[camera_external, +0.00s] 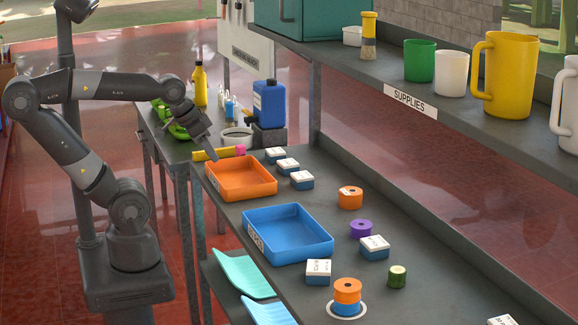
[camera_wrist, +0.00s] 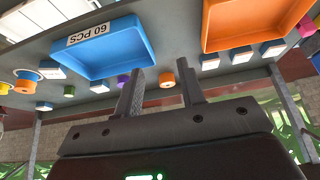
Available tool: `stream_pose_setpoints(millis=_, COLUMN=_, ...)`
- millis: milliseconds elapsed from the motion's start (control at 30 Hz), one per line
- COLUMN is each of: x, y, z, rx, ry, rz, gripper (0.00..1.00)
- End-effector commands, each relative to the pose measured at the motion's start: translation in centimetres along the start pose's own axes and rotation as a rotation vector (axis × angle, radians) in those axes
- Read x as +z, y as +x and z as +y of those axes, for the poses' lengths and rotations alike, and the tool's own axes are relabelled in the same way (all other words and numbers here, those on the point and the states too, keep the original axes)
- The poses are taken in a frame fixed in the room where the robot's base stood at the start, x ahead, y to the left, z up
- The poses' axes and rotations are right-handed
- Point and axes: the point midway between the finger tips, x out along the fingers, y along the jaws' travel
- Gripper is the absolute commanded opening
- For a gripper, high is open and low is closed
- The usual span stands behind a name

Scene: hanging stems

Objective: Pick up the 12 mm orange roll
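Two orange rolls are in view; I cannot read a size on either. One orange roll (camera_external: 350,198) stands alone on the bench, right of the orange tray; it also shows in the wrist view (camera_wrist: 166,79). The other orange roll (camera_external: 347,288) sits on top of a blue roll (camera_external: 346,309) on a white ring; this stack is at the left of the wrist view. My gripper (camera_external: 213,154) is above the back end of the bench, near the orange tray's far corner. Its fingers (camera_wrist: 160,88) are apart and empty. The lone roll appears between them but lies farther off.
An orange tray (camera_external: 212,183) and a blue tray (camera_external: 283,252) stand on the bench. A purple roll (camera_external: 360,229), a green roll (camera_external: 397,277) and several small white-topped boxes are around them. A shelf marked SUPPLIES (camera_external: 411,103) with mugs overhangs the right side.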

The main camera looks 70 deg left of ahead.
Motion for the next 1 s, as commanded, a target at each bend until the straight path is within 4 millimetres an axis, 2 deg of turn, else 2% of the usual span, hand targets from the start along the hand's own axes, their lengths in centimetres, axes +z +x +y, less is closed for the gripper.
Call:
stream_pose_setpoints(millis=333, x=0.0, y=0.0, z=0.0, rx=0.0, ry=0.0, rz=0.0, gripper=0.38)
stream_pose_setpoints(millis=900, x=0.0, y=0.0, z=0.0, rx=0.0, ry=0.0, rz=0.0, gripper=0.85)
stream_pose_setpoints(millis=1000, x=0.0, y=0.0, z=0.0, rx=0.0, ry=0.0, rz=0.0, gripper=0.9)
